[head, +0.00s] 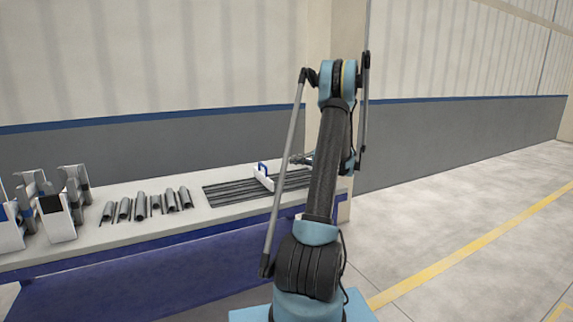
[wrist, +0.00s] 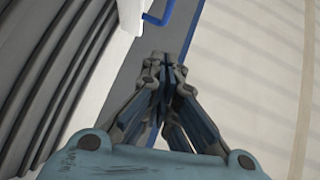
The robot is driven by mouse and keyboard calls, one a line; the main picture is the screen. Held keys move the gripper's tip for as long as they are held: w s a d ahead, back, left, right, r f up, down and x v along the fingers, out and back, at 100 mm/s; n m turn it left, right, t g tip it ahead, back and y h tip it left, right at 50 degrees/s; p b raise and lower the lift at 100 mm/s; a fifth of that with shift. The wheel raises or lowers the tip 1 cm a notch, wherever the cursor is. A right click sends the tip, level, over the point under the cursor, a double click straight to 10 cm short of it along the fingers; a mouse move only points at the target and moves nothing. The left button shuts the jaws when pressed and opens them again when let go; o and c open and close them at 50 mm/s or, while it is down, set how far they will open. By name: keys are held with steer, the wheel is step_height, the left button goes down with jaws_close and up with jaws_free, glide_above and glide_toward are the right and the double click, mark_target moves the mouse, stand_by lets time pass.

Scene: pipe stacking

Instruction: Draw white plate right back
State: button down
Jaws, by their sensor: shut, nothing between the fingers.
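The white plate (head: 264,177) stands upright on the rack of dark pipes at the right part of the table, with a blue handle (head: 262,168) on it. In the wrist view part of the white plate (wrist: 127,18) shows at the top, and its blue handle (wrist: 160,18) juts toward the middle. My gripper (wrist: 164,62) is shut and empty, its fingertips just below the handle in the picture and apart from it. In the head view my arm hides most of the gripper, which is close to the plate's right side.
Long dark pipes (head: 240,191) lie side by side on the table. White and grey blocks (head: 55,218) stand at the table's left end. A grey wall (head: 200,145) is close behind the table.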

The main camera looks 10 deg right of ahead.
steer(key=s+a+x, duration=0.1)
steer(key=s+x, duration=0.1)
steer(key=x, duration=0.9)
steer(key=shift+a+f, duration=0.25)
steer(key=shift+a, duration=0.2)
steer(key=shift+s, duration=0.1)
